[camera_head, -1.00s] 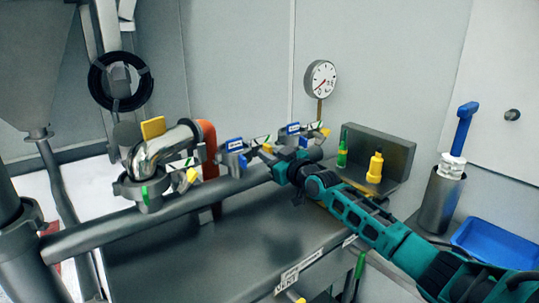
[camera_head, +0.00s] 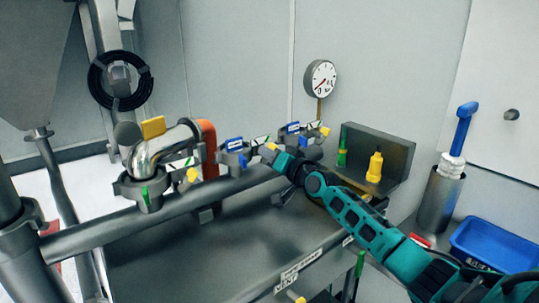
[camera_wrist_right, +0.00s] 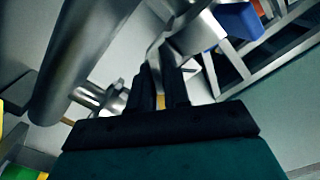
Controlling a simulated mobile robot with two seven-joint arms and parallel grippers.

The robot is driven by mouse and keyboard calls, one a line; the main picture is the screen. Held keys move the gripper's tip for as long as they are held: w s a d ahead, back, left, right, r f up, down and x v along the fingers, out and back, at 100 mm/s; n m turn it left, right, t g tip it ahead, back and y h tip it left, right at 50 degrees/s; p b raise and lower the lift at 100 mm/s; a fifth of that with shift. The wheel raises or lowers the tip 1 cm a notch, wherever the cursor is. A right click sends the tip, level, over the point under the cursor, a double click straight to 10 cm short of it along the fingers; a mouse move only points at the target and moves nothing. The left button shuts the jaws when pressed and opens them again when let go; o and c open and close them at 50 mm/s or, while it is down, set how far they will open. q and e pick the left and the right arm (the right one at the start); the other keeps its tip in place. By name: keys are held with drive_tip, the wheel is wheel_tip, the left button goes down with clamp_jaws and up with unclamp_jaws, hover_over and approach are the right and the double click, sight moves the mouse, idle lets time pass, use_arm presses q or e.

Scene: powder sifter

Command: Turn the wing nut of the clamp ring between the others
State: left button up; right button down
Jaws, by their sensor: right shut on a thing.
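Three clamp rings sit in a row along the grey pipe. The left one (camera_head: 145,192) is at the chrome elbow, the middle one (camera_head: 233,158) carries a blue label, and the right one (camera_head: 291,140) also carries a blue label. Yellow ends show on the left ring's nut (camera_head: 192,175) and the right ring's nut (camera_head: 325,131). My right gripper (camera_head: 269,152) is at the right side of the middle ring, shut on its wing nut, which the fingers largely hide. In the right wrist view the dark fingers (camera_wrist_right: 160,82) meet a shiny metal part (camera_wrist_right: 160,45). My left gripper is out of view.
A grey bracket (camera_head: 395,150) with a green bottle (camera_head: 342,154) and a yellow bottle (camera_head: 375,167) stands right of the clamps. A pressure gauge (camera_head: 320,78) rises behind. A steel cylinder (camera_head: 438,200) and blue tray (camera_head: 495,245) are at far right.

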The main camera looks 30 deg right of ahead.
drive_tip(key=shift+m, duration=0.5)
drive_tip(key=c, duration=1.2)
unclamp_jaws()
